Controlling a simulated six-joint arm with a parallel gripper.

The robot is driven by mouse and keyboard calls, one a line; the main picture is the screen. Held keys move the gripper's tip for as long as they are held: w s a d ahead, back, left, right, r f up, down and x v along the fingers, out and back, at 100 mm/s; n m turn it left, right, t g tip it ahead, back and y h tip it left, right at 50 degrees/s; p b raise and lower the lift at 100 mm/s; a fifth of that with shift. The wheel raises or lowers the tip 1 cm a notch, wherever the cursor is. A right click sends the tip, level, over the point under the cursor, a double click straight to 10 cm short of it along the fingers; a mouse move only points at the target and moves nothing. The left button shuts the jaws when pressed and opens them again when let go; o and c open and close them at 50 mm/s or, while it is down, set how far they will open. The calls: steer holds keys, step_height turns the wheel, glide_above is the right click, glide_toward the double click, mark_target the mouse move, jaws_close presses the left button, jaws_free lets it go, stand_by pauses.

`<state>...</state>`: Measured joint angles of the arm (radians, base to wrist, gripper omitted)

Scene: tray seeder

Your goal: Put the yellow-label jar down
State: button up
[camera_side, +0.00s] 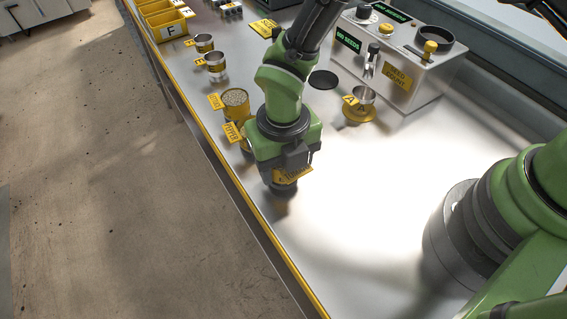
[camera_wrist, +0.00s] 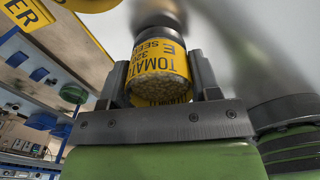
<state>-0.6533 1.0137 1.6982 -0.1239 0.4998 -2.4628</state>
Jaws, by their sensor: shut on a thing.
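The yellow-label jar (camera_wrist: 158,72), marked TOMATO and full of pale seeds, sits between the two fingers of my gripper (camera_wrist: 160,84) in the wrist view. The fingers are shut on its sides. In the side view my gripper (camera_side: 286,160) points down over the steel bench near its front edge. The jar's yellow tag (camera_side: 293,174) shows at the gripper's lower end, and the rest of the jar is mostly hidden. The jar is low over the bench; I cannot tell whether its base touches the surface.
A seed-filled jar (camera_side: 235,101) and a PEPPER-tagged jar (camera_side: 232,132) stand just left of my gripper. Metal cups (camera_side: 215,62) and yellow bins (camera_side: 166,28) stand farther back. A grey control box (camera_side: 405,70) and a cup on a yellow base (camera_side: 359,112) are behind. Bench (camera_side: 365,190) right of the gripper is clear.

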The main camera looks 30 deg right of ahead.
steer(key=shift+f, duration=0.55)
steer(key=o, duration=1)
steer(key=shift+f, duration=0.1)
